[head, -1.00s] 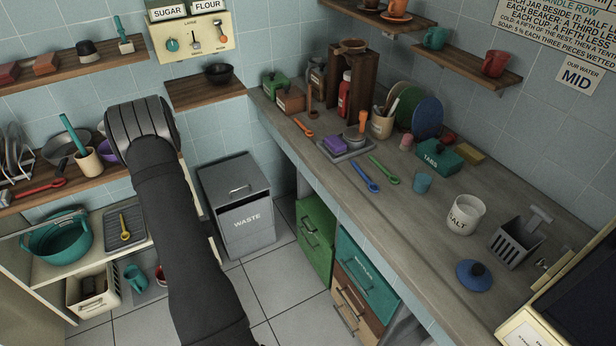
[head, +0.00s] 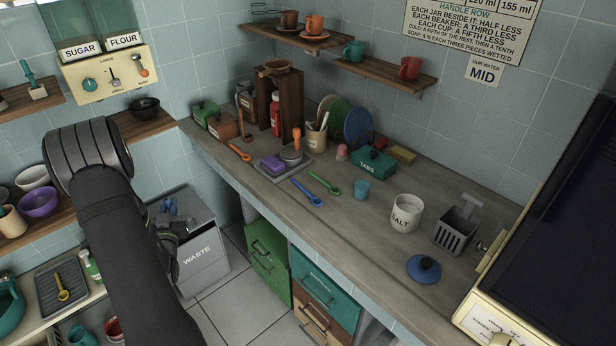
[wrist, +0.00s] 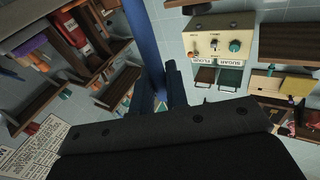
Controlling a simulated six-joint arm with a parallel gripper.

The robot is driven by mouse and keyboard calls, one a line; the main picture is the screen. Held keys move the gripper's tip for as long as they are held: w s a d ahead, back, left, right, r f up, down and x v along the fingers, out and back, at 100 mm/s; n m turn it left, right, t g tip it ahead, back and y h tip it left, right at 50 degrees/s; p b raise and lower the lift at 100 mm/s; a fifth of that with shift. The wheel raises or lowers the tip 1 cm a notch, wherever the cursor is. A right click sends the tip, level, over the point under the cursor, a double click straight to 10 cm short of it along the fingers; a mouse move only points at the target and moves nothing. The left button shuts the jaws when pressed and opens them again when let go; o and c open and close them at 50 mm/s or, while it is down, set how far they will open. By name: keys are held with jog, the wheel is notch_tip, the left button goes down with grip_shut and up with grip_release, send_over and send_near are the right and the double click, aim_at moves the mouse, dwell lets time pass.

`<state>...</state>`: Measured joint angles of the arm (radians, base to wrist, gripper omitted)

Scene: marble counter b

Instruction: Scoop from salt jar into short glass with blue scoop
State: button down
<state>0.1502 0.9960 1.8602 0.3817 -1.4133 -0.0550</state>
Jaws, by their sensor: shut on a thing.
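The white salt jar (head: 406,214) stands uncovered on the counter, with a blue knobbed lid (head: 424,268) lying in front of it. A blue scoop (head: 307,193) lies near the counter's front edge. A small light-blue cup (head: 362,190) stands left of the jar; I cannot tell whether it is the short glass. My gripper (head: 168,207) is over the waste bin, left of the counter, and far from the jar. In the wrist view my gripper (wrist: 162,82) is shut on a long blue thing (wrist: 143,35), cut off at the top; I cannot tell its kind.
A green scoop (head: 324,182) lies beside the blue one. A green tabs box (head: 375,162) and a slotted metal holder (head: 455,232) flank the jar's area. The waste bin (head: 200,262) stands below my gripper. Shelves with cups (head: 385,72) hang above the counter.

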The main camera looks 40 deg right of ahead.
jog(key=s+d+r+m+g+h, duration=0.25)
jog(key=d+g, duration=0.25)
jog(key=d, duration=0.4)
jog(key=s+d+r+m+g+h, duration=0.15)
jog(key=d+m+g+h, duration=0.3)
jog(key=d, duration=0.55)
jog(key=s+d+r+m+g+h, duration=0.1)
jog(key=d+r+m+g+h, duration=0.15)
jog(key=d+g, duration=0.45)
jog(key=s+d+r+m+g+y, duration=0.3)
jog(key=s+d+m+g, duration=0.2)
jog(key=s+d, duration=0.5)
jog(key=s+d+r+m+g+y, duration=0.2)
jog(key=s+d+m+g, duration=0.4)
jog(key=s+d, duration=0.5)
jog(key=d+g+y, duration=0.1)
jog(key=d+g, duration=0.1)
jog(key=d, duration=0.2)
jog(key=shift+s+d+r, duration=0.15)
jog(key=shift+d+r, duration=0.1)
jog(key=shift+r, duration=0.15)
jog(key=shift+s, duration=0.1)
jog(key=shift+s+a+m+y, duration=0.15)
jog(key=shift+a+m+y, duration=0.05)
jog(key=shift+m+y, duration=0.05)
